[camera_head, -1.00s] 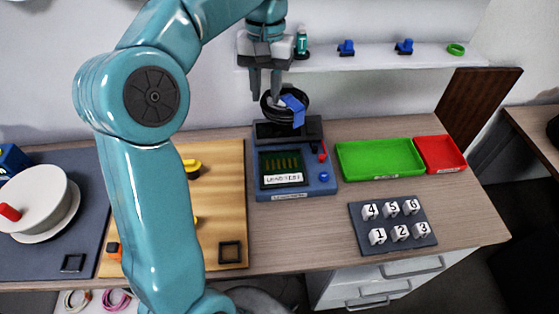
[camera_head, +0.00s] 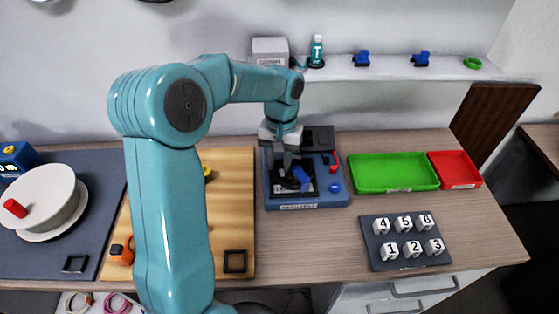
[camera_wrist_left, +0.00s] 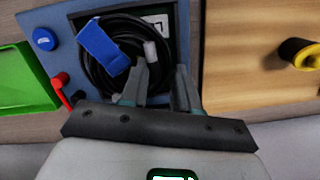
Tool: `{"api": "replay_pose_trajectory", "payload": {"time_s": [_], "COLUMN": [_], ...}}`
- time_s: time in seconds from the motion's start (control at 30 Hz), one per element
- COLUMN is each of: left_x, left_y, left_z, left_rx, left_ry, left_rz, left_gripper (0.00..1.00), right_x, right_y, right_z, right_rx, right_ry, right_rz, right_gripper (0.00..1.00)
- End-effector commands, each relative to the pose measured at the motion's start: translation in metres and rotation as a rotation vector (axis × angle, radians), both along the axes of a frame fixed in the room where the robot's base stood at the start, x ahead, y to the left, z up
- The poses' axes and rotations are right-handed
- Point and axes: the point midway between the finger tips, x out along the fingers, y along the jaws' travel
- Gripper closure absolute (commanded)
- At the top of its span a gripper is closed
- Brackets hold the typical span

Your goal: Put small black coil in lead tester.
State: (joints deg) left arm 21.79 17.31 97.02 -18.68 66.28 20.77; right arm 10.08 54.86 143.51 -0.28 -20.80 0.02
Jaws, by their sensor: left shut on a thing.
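The small black coil (camera_head: 289,184) with its blue tag (camera_head: 302,178) is low over the screen area of the blue lead tester (camera_head: 305,201). In the left wrist view the coil (camera_wrist_left: 93,72) lies across the tester's dark recess; whether it touches the bottom is hard to tell. My left gripper (camera_head: 285,168) points down from above and is shut on the coil's rim, with the fingers (camera_wrist_left: 165,75) at its right side in the wrist view. The coil hides most of the tester's display. My right gripper is not in view.
Right of the tester are a green tray (camera_head: 393,187), a red tray (camera_head: 455,182) and a dark board with numbered blocks (camera_head: 405,264). A wooden board (camera_head: 232,215) lies to the left. A red lever (camera_head: 335,160) and blue knob (camera_head: 335,188) sit on the tester's right side.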

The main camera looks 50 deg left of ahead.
Motion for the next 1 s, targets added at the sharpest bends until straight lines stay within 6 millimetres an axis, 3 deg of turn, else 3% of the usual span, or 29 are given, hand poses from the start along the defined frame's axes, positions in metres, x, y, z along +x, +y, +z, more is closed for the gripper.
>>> {"api": "replay_pose_trajectory", "payload": {"time_s": [0.3, 0.33, 0.4, 0.77, 1.0], "left_x": [0.0, 0.0, 0.0, 0.001, 0.007], "left_y": [0.0, 0.0, 0.0, 0.0, 0.004], "left_z": [-0.003, -0.003, -0.002, 0.004, 0.052], "left_rx": [0.001, 0.001, 0.001, 0.002, 0.004], "left_ry": [-0.001, -0.001, -0.001, -0.002, -0.006], "left_rz": [0.0, 0.0, 0.0, 0.0, 0.0], "left_gripper": [1.0, 0.66, 0.44, 0.44, 0.44], "right_x": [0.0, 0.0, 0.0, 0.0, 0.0], "right_y": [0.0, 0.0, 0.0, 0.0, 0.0], "right_z": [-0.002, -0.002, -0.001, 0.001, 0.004], "right_rx": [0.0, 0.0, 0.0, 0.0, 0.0], "right_ry": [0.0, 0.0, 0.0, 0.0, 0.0], "right_rz": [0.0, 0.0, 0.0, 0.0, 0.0], "right_gripper": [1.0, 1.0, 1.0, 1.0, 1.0]}}
